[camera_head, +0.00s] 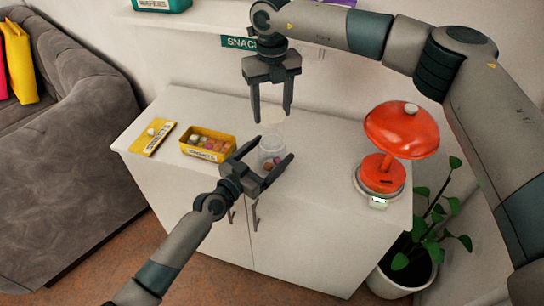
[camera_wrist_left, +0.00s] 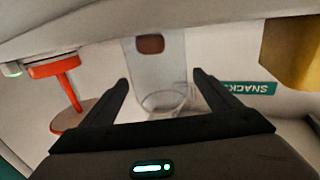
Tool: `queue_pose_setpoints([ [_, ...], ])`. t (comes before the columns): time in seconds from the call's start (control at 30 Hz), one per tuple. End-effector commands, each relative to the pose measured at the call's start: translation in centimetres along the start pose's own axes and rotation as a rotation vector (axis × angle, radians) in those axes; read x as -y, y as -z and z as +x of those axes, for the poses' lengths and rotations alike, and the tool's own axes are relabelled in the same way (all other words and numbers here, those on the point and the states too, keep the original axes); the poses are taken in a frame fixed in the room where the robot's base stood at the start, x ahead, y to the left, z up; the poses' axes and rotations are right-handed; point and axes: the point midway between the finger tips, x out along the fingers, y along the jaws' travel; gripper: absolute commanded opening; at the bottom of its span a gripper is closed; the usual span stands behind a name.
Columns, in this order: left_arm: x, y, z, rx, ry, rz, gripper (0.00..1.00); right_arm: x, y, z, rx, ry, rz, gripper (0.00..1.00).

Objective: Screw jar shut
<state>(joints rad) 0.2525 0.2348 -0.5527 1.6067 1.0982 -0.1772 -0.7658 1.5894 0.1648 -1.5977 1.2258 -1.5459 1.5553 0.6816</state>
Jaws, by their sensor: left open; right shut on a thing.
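In the left wrist view, the clear jar (camera_wrist_left: 165,100) shows faintly between the two dark fingers. My right gripper (camera_head: 272,117) points down above the jar and is shut on a pale cream lid (camera_head: 272,114). The lid is close above the jar's mouth; whether they touch is hard to tell.
A yellow box (camera_head: 190,150) of candies stands left of the jar, with a yellow lid (camera_head: 154,137) beside it. A red lamp-like scale (camera_head: 385,175) stands at the right. A SNACKS sign (camera_head: 237,42) and shelf are behind. A potted plant (camera_head: 403,272) stands on the floor.

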Motion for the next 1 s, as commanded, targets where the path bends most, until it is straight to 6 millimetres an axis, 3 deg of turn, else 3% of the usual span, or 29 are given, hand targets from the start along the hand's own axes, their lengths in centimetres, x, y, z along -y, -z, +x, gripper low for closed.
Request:
queue_pose_setpoints([
  [0.2, 0.0, 0.0, 1.5, 0.0, 0.0, 0.0, 0.84, 0.0, 0.0, 0.0, 0.0, 0.0, 0.0, 0.31],
  [0.53, 0.0, 0.0, 1.7, 0.0, 0.0, 0.0, 0.84, 0.0, 0.0, 0.0, 0.0, 0.0, 0.0, 0.31],
  [0.8, 0.0, 0.0, 1.7, 0.0, 0.001, 0.0, 0.21, 0.0, 0.0, 0.0, 0.0, 0.0, 0.0, 0.31],
  [1.0, 0.0, 0.0, 1.7, 0.0, 0.001, 0.0, 0.21, 0.0, 0.0, 0.7, -0.002, 0.0, 0.0, 0.31],
])
